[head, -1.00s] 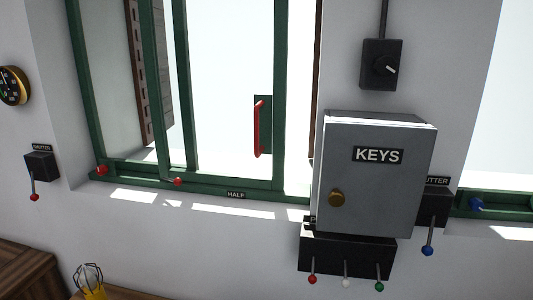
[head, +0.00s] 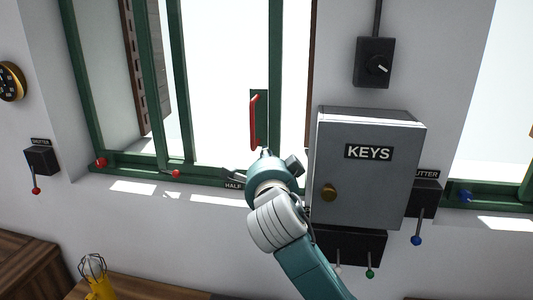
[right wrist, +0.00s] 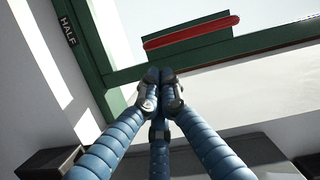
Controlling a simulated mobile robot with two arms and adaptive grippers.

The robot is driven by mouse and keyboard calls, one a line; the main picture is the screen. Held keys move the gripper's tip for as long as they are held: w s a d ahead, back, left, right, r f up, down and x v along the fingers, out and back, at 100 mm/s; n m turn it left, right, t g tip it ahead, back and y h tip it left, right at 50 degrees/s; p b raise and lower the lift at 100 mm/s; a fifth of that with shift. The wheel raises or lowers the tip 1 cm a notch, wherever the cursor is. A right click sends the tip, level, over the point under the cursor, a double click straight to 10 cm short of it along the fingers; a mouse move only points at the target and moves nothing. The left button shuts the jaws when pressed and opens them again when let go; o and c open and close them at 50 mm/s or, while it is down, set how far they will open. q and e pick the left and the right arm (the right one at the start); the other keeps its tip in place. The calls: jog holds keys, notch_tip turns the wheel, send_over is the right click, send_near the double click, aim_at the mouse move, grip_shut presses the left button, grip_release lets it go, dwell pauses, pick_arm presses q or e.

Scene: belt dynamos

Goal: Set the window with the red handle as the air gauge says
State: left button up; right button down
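The window's sliding sash has a long red handle (head: 253,122) on a green plate, and the handle also shows in the right wrist view (right wrist: 192,32). The green sash stands partway along the frame. A HALF label (head: 233,185) is on the sill, partly covered by my right gripper (head: 266,153). It is just below the red handle and apart from it. In the right wrist view its fingertips (right wrist: 160,76) are together with nothing between them. The air gauge (head: 11,82) is cut by the left edge, and its reading is too small to tell. My left gripper is out of view.
A grey KEYS box (head: 370,180) juts from the wall right of my right arm, above a black lever panel (head: 352,246). Red knobs (head: 175,173) sit on the window's lower rail. A shutter lever (head: 36,178) is at left. A yellow holder (head: 98,289) stands below.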

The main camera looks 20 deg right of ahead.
jog(key=shift+p+x, duration=1.05)
jog(key=shift+x, duration=1.6)
jog(key=shift+f, duration=0.1)
